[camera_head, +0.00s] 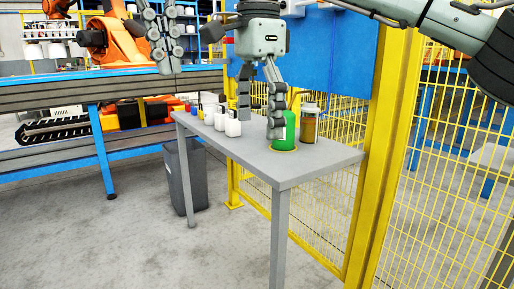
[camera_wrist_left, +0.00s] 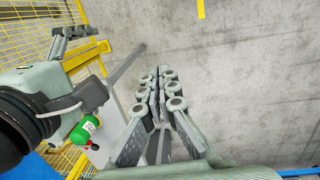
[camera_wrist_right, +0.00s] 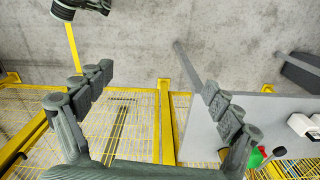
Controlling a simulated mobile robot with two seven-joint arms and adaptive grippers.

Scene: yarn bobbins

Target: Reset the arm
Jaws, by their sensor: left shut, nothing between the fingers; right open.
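My left gripper (camera_head: 166,65) hangs in the air at the upper left of the head view, above and behind the table's far end. Its fingers are together and empty, as the left wrist view (camera_wrist_left: 161,72) also shows. My right gripper (camera_head: 260,122) points down over the grey table (camera_head: 320,160), its fingers spread with nothing between them. One finger overlaps the left side of a green bobbin (camera_head: 291,130) in the head view. In the right wrist view the fingers (camera_wrist_right: 158,80) are wide apart, and the green bobbin (camera_wrist_right: 256,158) lies outside them, partly hidden by the right finger.
A brown bobbin (camera_head: 309,127) stands behind the green one. Several white bobbins (camera_head: 232,125) stand along the table's left part. A yellow fence post (camera_head: 384,150) and mesh stand at the table's right and back. A dark bin (camera_head: 186,175) is beside the table. The front floor is clear.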

